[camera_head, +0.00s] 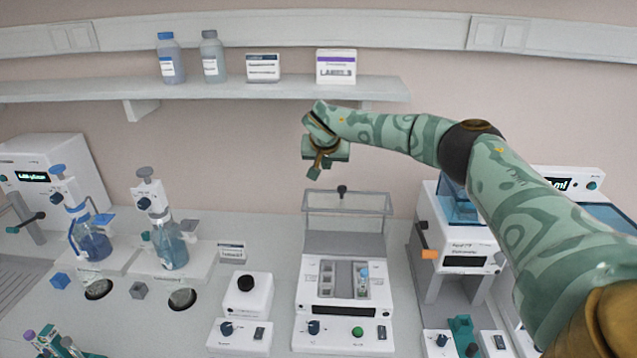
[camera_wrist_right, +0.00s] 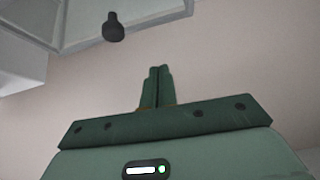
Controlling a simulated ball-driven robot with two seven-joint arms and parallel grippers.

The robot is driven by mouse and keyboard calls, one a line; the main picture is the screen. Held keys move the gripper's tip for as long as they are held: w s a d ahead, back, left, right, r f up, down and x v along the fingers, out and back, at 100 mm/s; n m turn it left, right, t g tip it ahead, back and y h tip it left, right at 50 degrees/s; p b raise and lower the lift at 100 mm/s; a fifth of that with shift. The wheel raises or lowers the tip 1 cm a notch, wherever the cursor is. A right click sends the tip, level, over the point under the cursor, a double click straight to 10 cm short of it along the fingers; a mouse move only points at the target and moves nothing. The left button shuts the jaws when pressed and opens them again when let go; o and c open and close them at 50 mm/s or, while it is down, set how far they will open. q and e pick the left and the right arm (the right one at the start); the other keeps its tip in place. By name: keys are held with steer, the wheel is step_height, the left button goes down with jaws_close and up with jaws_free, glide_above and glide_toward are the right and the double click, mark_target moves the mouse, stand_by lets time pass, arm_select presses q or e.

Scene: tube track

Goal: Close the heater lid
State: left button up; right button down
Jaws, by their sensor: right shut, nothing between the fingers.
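The heater (camera_head: 342,285) stands in the middle of the bench, with wells and a small tube in its block. Its clear lid (camera_head: 347,203) stands open and upright at the back, with a black knob (camera_head: 342,189) at its top edge. My right gripper (camera_head: 314,173) is shut and empty, above and slightly left of the knob in the head view, apart from it. In the right wrist view, the shut fingers (camera_wrist_right: 158,88) point toward the wall, and the knob (camera_wrist_right: 113,27) with part of the lid (camera_wrist_right: 140,12) shows beyond them at upper left. My left gripper is not in view.
A shelf (camera_head: 215,92) with bottles and boxes runs along the wall behind. Left of the heater are dispenser bottles (camera_head: 172,250) and a small device with a black knob (camera_head: 246,293). A spectrometer-like machine (camera_head: 460,262) stands to the right, under my right arm.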

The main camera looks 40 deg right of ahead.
steer(key=shift+w+f, duration=0.2)
steer(key=shift+w+d+f+b, duration=0.15)
steer(key=shift+w+f+b, duration=0.1)
steer(key=shift+f, duration=1)
steer(key=shift+w+d+f+b, duration=0.1)
steer(key=shift+d+f+b, duration=0.1)
steer(key=shift+f, duration=1.05)
steer(key=shift+w+d+f+b, duration=0.15)
steer(key=shift+w+f+b, duration=0.1)
steer(key=shift+f, duration=1)
